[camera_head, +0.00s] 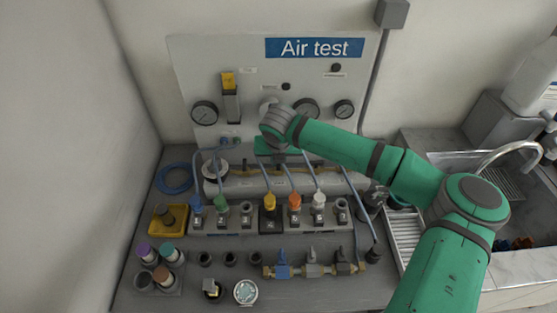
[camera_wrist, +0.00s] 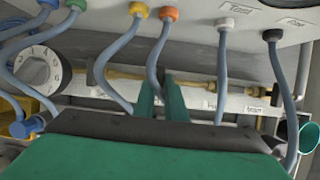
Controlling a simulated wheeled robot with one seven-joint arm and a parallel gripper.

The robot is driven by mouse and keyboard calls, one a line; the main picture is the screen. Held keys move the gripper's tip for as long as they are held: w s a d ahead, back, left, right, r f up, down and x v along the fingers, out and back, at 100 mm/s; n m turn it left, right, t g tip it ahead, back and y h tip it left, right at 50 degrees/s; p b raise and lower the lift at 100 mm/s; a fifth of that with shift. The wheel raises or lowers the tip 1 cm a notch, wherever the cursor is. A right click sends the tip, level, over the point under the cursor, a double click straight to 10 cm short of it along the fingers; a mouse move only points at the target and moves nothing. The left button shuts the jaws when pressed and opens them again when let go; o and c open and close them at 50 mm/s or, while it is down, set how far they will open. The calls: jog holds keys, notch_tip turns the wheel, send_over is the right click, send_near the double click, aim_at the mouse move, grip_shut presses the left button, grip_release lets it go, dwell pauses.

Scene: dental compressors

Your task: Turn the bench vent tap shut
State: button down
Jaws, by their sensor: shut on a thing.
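My gripper (camera_wrist: 160,88) reaches to the brass pipe (camera_wrist: 205,85) at the back of the bench. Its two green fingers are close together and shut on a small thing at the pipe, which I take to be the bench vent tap. The fingers and a grey-blue hose hide nearly all of that tap, so I cannot tell how far it is turned. In the head view, my gripper (camera_head: 278,146) is low in front of the Air test panel (camera_head: 230,75), and my wrist covers its fingers. The brass pipe (camera_head: 247,170) shows behind the hoses there.
Several hoses with coloured plugs (camera_head: 295,200) run close around my gripper. A white dial (camera_wrist: 38,68) is at its left in the wrist view. Blue, grey and black levers (camera_head: 312,262) stand at the bench front. A yellow tray (camera_head: 157,226) is left, a sink (camera_head: 500,175) right.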

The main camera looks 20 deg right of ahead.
jog(key=c, duration=1.8)
grip_release()
jog(key=shift+w+d+r, duration=0.1)
jog(key=shift+w+d, duration=0.05)
jog(key=shift+c, duration=0.2)
jog(key=shift+o, duration=0.2)
jog(key=v, duration=1)
jog(key=shift+s+r, duration=0.25)
jog(key=shift+r, duration=0.05)
